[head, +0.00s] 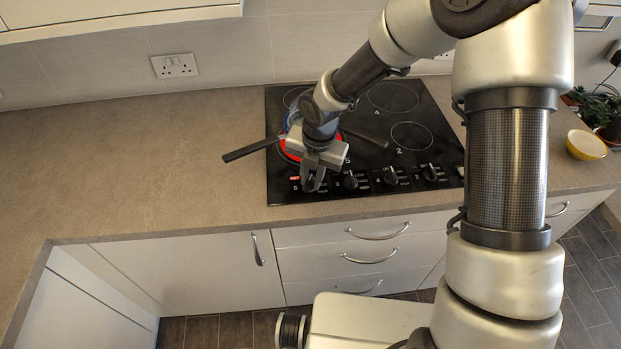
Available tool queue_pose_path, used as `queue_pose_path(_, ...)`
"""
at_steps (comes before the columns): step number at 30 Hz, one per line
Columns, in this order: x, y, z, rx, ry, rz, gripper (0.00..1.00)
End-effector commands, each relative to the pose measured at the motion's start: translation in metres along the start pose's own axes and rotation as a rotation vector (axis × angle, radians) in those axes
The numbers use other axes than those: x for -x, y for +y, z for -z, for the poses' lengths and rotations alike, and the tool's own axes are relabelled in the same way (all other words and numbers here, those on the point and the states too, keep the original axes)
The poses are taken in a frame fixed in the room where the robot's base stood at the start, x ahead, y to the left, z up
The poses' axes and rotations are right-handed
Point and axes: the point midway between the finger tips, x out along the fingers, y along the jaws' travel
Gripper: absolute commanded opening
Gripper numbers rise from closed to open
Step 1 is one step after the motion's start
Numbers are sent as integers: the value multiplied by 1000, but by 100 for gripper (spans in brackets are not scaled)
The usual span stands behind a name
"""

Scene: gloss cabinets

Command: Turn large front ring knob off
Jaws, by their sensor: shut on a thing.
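The black hob (430,105) is set in the worktop, with a row of black knobs along its front edge. My gripper (312,184) is over the leftmost knob, pointing down, and is shut on it; the fingers hide most of that knob. A small red light (295,178) shows beside it. The front left ring (291,148) glows red, partly hidden by my gripper and arm. The other knobs (351,181), (390,177) and (430,172) stand free to the right.
A pan with a dark handle (250,150) sticks out left over the worktop (140,150). A second dark handle (365,137) lies over the hob. A yellow bowl (586,146) and a plant (597,108) stand at the right. The left worktop is clear.

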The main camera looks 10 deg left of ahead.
Motion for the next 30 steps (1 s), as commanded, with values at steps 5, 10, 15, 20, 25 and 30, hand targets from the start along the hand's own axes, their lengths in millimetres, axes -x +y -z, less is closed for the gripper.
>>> queue_pose_path(5,-2,4,0,67,9,-19,8)
queue_pose_path(10,-3,4,0,132,17,-23,8)
queue_pose_path(15,-2,4,-1,195,24,-29,8)
queue_pose_path(20,-3,4,-2,256,31,-35,8)
queue_pose_path(25,-3,4,-2,324,40,-40,8)
queue_pose_path(30,-3,4,-3,395,48,-46,8)
